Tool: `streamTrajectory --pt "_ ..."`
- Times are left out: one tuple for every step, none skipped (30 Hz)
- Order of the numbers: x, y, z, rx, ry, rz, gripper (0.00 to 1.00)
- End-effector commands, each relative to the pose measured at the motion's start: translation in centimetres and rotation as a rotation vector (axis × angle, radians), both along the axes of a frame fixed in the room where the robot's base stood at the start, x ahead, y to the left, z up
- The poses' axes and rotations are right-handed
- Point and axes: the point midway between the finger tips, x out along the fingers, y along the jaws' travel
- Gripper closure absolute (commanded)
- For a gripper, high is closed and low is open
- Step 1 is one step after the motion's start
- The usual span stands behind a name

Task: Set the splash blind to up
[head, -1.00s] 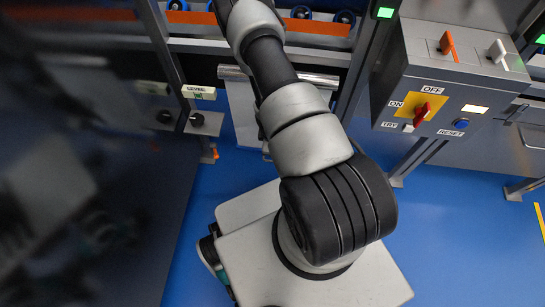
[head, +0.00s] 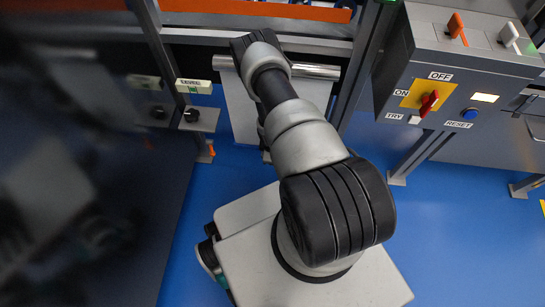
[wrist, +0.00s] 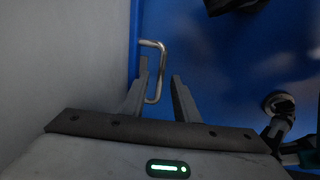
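The splash blind appears to be the pale grey panel (head: 238,112) hanging under a silver roller bar (head: 318,71) behind my arm in the head view. In the wrist view a pale grey surface (wrist: 65,60), probably the same blind, fills the left side. A bent metal handle (wrist: 160,46) sticks out from its edge. My gripper (wrist: 161,68) is open, with its two fingers apart and the handle's outer bar between them. I cannot tell whether either finger touches it. In the head view my gripper is hidden behind my arm.
A grey control box with a red rotary switch (head: 429,102), a blue reset button (head: 469,114) and two levers stands at the right. A small labelled bracket with a black knob (head: 191,115) is left of the blind. A dark panel fills the left. Blue floor is open at right.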

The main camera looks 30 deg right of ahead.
Motion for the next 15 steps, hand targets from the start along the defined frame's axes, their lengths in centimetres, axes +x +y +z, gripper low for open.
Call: streamTrajectory --pt "0.0 0.0 0.02 0.0 0.0 0.0 0.72" --pt "0.0 0.0 0.03 0.0 0.0 0.0 0.72" --pt "-0.01 -0.01 0.03 0.0 0.0 0.0 0.72" --pt "-0.01 -0.01 0.03 0.0 0.0 0.0 0.72" --pt "-0.01 -0.01 0.03 0.0 0.0 0.0 0.77" --pt "-0.01 0.0 0.04 0.0 0.0 0.0 0.84" --pt "-0.01 0.0 0.04 0.0 0.0 0.0 0.89" --pt "-0.01 0.0 0.04 0.0 0.0 0.0 0.94" --pt "0.0 -0.01 0.04 0.0 0.0 0.0 1.0" --pt "-0.01 0.0 0.04 0.0 0.0 0.0 1.0" --pt "-0.01 0.0 0.04 0.0 0.0 0.0 1.0" --pt "-0.02 -0.01 0.05 0.0 0.0 0.0 1.0" --pt "-0.02 -0.01 0.04 0.0 0.0 0.0 1.0" --pt "-0.02 -0.01 0.05 0.0 0.0 0.0 1.0" --pt "-0.02 -0.01 0.05 0.0 0.0 0.0 1.0"
